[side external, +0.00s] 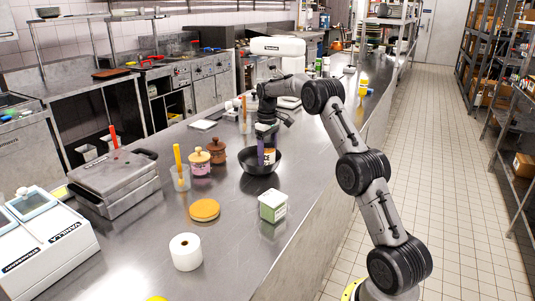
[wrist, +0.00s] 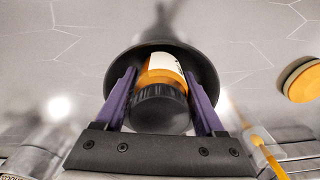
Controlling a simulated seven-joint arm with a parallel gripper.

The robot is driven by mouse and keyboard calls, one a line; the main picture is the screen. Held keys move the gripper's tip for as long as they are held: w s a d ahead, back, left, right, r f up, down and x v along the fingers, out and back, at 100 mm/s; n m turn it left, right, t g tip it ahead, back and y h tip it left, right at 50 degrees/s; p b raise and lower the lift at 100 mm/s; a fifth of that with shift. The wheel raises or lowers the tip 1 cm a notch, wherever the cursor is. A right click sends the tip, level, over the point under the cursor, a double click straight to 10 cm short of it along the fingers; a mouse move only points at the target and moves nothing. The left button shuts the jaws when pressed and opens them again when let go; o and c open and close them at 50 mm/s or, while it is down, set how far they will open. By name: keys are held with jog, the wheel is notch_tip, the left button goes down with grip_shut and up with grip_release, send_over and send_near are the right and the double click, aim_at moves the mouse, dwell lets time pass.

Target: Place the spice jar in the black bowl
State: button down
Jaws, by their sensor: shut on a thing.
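The spice jar (wrist: 160,82) is orange with a white label and a black ridged lid. In the wrist view it sits between the two purple fingers of my gripper (wrist: 162,95), which is shut on it. The black bowl (wrist: 205,68) shows around and behind the jar. In the side view the jar (side external: 269,156) is at the bowl's opening, and the black bowl (side external: 260,167) stands on the steel counter. My gripper (side external: 266,150) is above the bowl. The jar's lower end is hidden, so I cannot tell whether it touches the bowl.
Two lidded jars, pink (side external: 200,163) and brown (side external: 218,157), stand left of the bowl. A press grill (side external: 115,180) is farther left.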

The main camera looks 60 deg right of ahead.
jog(key=shift+f, duration=0.3)
grip_release()
jog(key=shift+f, duration=0.1)
notch_tip(320, 180, up, 13)
jog(key=shift+r, duration=0.1)
jog(key=s+a+r+t, duration=0.1)
jog(key=s+a+r, duration=0.2)
jog(key=a, duration=0.4)
jog(key=s+a+r+n+t, duration=0.1)
jog(key=s+a+r, duration=0.25)
jog(key=a, duration=0.35)
jog(key=s+a+r, duration=0.2)
jog(key=a+r, duration=0.1)
jog(key=a, duration=0.4)
jog(key=s+a+f+t, duration=0.1)
jog(key=s+a+f, duration=0.2)
jog(key=s, duration=0.4)
jog(key=s+a+f+t, duration=0.1)
jog(key=s+a+f, duration=0.3)
jog(key=s, duration=0.3)
jog(key=s+a+f+t, duration=0.1)
jog(key=s+a+f, duration=0.2)
jog(key=s+a, duration=0.2)
jog(key=shift+s+a+f+n+t, duration=0.2)
jog(key=shift+s+a+n+t, duration=0.15)
jog(key=shift+s, duration=0.85)
